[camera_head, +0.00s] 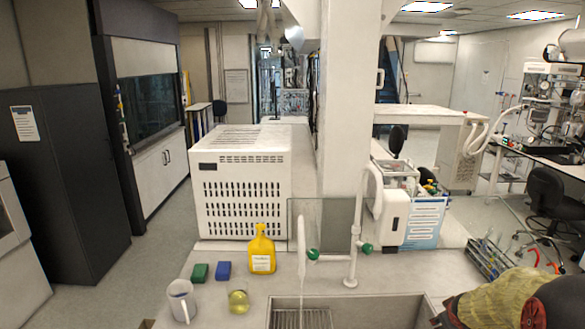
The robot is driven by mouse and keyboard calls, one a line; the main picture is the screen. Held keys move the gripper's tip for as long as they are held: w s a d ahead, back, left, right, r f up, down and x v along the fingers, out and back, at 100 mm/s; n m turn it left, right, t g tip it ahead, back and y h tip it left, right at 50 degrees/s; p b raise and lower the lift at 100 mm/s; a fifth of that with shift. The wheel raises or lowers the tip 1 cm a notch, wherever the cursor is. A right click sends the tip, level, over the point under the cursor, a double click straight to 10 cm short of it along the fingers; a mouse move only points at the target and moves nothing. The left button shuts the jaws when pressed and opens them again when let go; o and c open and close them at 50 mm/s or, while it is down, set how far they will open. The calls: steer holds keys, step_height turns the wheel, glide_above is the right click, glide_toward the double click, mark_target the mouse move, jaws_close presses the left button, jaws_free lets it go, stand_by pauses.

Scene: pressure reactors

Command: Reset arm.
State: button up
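A dark, rounded form with a mottled yellow part juts in from the lower right corner, over the right end of the sink counter. It may be part of my arm, but I cannot be sure. The frame's edge cuts it off. Small dark parts show at its left end by the bottom edge, and I cannot make out fingertips there. Nothing is seen held.
The counter carries a sink (370,309), a white tap (358,240), a yellow bottle (262,252), a white mug (182,300), a beaker of yellow liquid (238,301), green (200,272) and blue (223,270) blocks. A white vented unit (243,195) stands behind; a white pillar (347,110) rises centrally.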

steer(key=s+a+r+m+g+y, duration=0.1)
steer(key=s+a+r+m+g, duration=0.15)
steer(key=s+a, duration=0.5)
steer(key=s+a+r+m+g, duration=0.1)
steer(key=s+a+r, duration=0.3)
steer(key=s, duration=0.6)
steer(key=s+a+r+m+g+y, duration=0.1)
steer(key=s+a+r, duration=0.4)
steer(key=s, duration=0.4)
steer(key=s+a+r+t, duration=0.1)
steer(key=s+a+r, duration=0.2)
steer(key=s+a, duration=0.1)
steer(key=s+a+r+n+t+y, duration=0.1)
steer(key=s+a+r+t, duration=0.1)
steer(key=a, duration=0.5)
step_height(320, 180, up, 2)
steer(key=shift+s+a+r+y, duration=0.15)
steer(key=shift+s+a+y, duration=0.15)
steer(key=shift+s, duration=0.55)
